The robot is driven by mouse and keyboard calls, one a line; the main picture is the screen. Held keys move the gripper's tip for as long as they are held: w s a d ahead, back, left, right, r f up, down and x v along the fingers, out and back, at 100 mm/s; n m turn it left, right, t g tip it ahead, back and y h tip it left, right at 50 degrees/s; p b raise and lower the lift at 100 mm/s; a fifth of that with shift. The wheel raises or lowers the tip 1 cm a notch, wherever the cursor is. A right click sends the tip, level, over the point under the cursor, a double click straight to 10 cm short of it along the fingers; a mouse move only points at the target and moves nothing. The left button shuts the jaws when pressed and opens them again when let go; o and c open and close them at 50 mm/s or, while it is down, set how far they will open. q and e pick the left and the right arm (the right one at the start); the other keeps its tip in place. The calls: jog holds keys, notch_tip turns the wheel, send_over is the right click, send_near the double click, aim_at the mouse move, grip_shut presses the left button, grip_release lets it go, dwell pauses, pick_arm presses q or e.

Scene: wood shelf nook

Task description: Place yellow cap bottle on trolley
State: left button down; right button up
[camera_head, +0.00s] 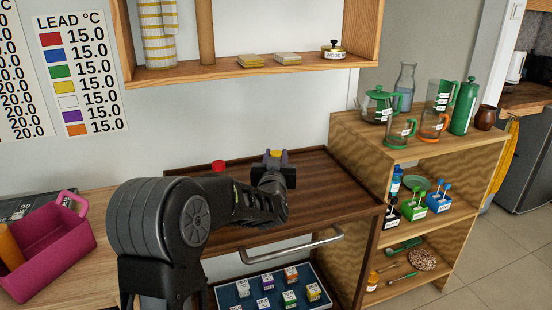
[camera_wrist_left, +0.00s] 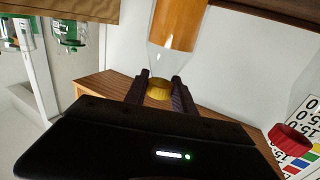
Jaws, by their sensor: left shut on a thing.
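The yellow cap bottle (camera_wrist_left: 163,55) has a clear neck and an orange lower part in the left wrist view. Its cap (camera_wrist_left: 158,91) sits between the two dark fingers of my left gripper (camera_wrist_left: 161,92), shut on the bottle near the cap. In the head view my left gripper (camera_head: 276,158) is over the trolley (camera_head: 325,195), which has a dark wooden top with a raised rim and a metal handle. Only the yellow cap (camera_head: 277,153) shows there; the rest is hidden behind my gripper. I cannot tell whether the bottle touches the trolley top. My right gripper is not in view.
A red cap (camera_head: 219,165) shows behind my left arm. A pink basket (camera_head: 45,250) is at the left. A wooden shelf unit (camera_head: 345,125) with jugs and bottles stands right of the trolley. A wall shelf (camera_head: 200,72) is above. The trolley top's right side is clear.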

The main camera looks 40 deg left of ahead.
pick_arm(q)
jog(key=shift+r, duration=0.1)
jog(key=c, duration=1)
grip_release()
jog(key=shift+f, duration=0.2)
jog(key=shift+c, duration=0.2)
jog(key=shift+r, duration=0.15)
jog(key=v, duration=1.2)
jog(key=shift+s, duration=0.1)
